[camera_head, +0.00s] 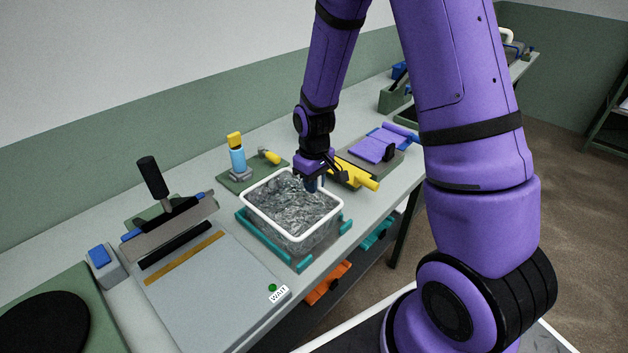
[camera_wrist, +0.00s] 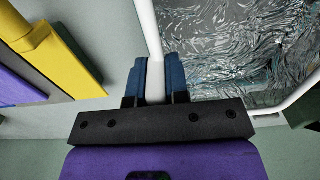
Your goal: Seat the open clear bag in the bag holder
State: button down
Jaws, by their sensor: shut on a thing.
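The open clear bag (camera_head: 292,203) is a crinkled transparent bag with a white rectangular rim. It sits over the teal bag holder (camera_head: 303,265), with its lower part inside the holder's corner posts; I cannot tell whether it rests fully on the base. My gripper (camera_head: 312,184) is at the rim's far right side. In the wrist view my gripper (camera_wrist: 156,85) has its blue fingers shut on either side of the white rim, and the bag's clear film (camera_wrist: 235,50) fills the right. The bag's underside is hidden.
A sealer with a black handle (camera_head: 152,178) and a grey plate (camera_head: 215,285) stands at left. A yellow tool (camera_head: 355,174) and a purple piece (camera_head: 375,147) lie right of my gripper. Orange and teal bins are below the table.

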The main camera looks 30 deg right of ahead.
jog(key=shift+f, duration=0.9)
jog(key=c, duration=1)
grip_release()
jog(key=shift+c, duration=0.2)
notch_tip(320, 180, up, 11)
jog(key=shift+f, duration=0.1)
jog(key=shift+r, duration=0.2)
jog(key=s+r+m+t, duration=0.1)
jog(key=s+r, duration=0.4)
jog(key=r, duration=0.3)
jog(key=s+r+m+t, duration=0.1)
jog(key=s+r+t, duration=0.1)
jog(key=s+r, duration=0.45)
jog(key=s+r+m+t, duration=0.1)
jog(key=s+r+t, duration=0.1)
jog(key=s+r, duration=0.6)
jog(key=s, duration=0.4)
jog(key=shift+a+m, duration=0.25)
jog(key=shift+m, duration=0.05)
